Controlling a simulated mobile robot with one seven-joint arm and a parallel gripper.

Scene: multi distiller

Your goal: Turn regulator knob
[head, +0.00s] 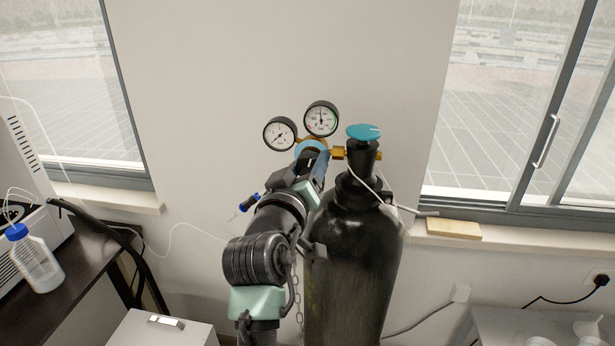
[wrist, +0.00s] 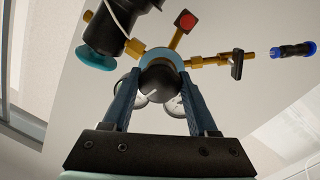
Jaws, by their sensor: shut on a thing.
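The black regulator knob (wrist: 158,80), with a white mark on its face, sits between the two blue fingers of my gripper (wrist: 160,85) in the wrist view. The fingers press on its two sides. In the head view my gripper (head: 313,160) reaches the regulator, and my arm hides the knob. The regulator's blue ring (head: 306,146) and brass body show there, with two round gauges, the left gauge (head: 280,134) and the right gauge (head: 321,118), above it. The regulator is joined to a black gas cylinder (head: 352,255).
A teal valve wheel (head: 364,132) tops the cylinder, close right of my gripper. A blue-ended hose fitting (head: 249,202) is at the left. A dark table (head: 75,285) with a bottle (head: 35,262) stands far left. A wooden block (head: 453,229) lies on the right sill.

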